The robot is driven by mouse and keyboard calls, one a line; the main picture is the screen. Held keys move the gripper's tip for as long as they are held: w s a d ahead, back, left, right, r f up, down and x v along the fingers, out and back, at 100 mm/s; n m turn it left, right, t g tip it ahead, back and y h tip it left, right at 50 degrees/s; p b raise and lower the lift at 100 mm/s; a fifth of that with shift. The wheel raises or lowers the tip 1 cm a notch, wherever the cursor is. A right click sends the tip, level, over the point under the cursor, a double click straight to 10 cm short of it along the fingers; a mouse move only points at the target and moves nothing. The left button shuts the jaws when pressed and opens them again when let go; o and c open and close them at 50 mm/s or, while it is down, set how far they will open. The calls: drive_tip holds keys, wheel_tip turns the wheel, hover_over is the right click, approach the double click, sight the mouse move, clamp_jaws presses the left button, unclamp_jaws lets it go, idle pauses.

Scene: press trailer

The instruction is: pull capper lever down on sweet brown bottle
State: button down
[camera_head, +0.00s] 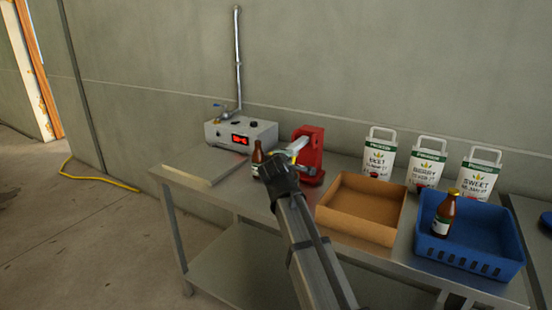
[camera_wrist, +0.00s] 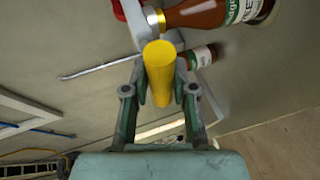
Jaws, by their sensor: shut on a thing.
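The red capper (camera_head: 311,153) stands on the metal table, and its pale lever arm (camera_head: 297,145) reaches toward my gripper (camera_head: 280,166). In the wrist view my gripper (camera_wrist: 164,88) is shut around the yellow lever handle (camera_wrist: 162,70), one finger on each side. A brown bottle (camera_head: 257,163) stands just left of my gripper in the head view. The wrist view shows a large brown bottle with a gold cap (camera_wrist: 212,13) near the handle, and a smaller-looking brown bottle (camera_wrist: 203,56). The capper's lower part is partly hidden by my gripper in the head view.
A grey control box with a red display (camera_head: 241,133) stands at the back left. An empty cardboard-coloured tray (camera_head: 358,230) is right of the capper. A blue crate (camera_head: 470,262) holds a gold-capped brown bottle (camera_head: 444,214).

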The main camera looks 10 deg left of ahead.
drive_tip(key=shift+f, duration=0.2)
drive_tip(key=c, duration=1)
unclamp_jaws()
drive_tip(key=shift+w, duration=0.15)
drive_tip(key=shift+o, duration=0.2)
drive_tip(key=shift+s, duration=0.2)
drive_tip(key=v, duration=1.1)
drive_tip(key=shift+s+r, duration=0.25)
drive_tip(key=shift+s, duration=0.1)
drive_tip(key=shift+d, duration=0.1)
